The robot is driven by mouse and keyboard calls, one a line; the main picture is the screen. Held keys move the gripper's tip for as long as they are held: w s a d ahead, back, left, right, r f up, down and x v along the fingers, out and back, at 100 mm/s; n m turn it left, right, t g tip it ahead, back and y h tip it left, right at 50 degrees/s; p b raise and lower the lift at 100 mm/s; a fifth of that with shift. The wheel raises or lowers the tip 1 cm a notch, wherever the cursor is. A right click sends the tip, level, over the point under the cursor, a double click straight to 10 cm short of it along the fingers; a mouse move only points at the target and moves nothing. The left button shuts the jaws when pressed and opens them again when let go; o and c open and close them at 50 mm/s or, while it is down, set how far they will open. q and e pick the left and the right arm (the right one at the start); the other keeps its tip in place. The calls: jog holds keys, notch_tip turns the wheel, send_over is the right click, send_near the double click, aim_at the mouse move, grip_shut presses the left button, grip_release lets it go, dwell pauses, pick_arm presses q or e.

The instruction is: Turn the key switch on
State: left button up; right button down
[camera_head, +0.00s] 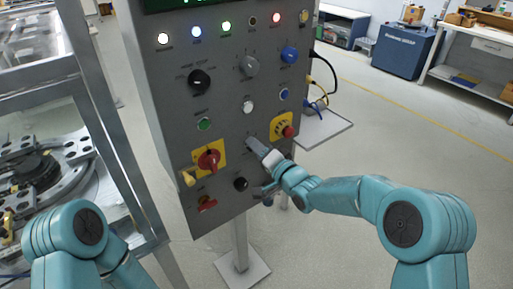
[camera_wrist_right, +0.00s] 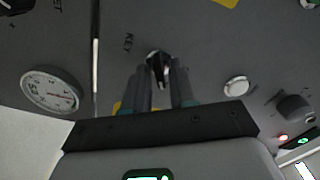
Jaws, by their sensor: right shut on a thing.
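The key switch (camera_wrist_right: 155,57) shows in the right wrist view as a dark key in a light round collar, beside the printed word KEY on the grey panel. My right gripper (camera_wrist_right: 158,84) has its two fingers close together on either side of the key, shut on it. In the head view my right gripper (camera_head: 257,148) reaches the lower middle of the control panel (camera_head: 228,103) from the right and hides the key switch there. My left arm shows at the lower left, but its gripper is out of view.
Around the gripper are a red mushroom button (camera_head: 287,131) on yellow, a red rotary handle (camera_head: 209,160) on yellow, a white button (camera_head: 248,106) and a black knob (camera_head: 240,184). A round gauge (camera_wrist_right: 50,92) shows in the wrist view. A metal frame (camera_head: 100,110) stands left.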

jog(key=shift+d, duration=0.1)
jog(key=c, duration=1.2)
grip_release()
jog(key=b+v, duration=0.2)
jog(key=v, duration=1.4)
jog(key=shift+s+d+r, duration=0.1)
jog(key=shift+s+d, duration=0.05)
jog(key=shift+s, duration=0.05)
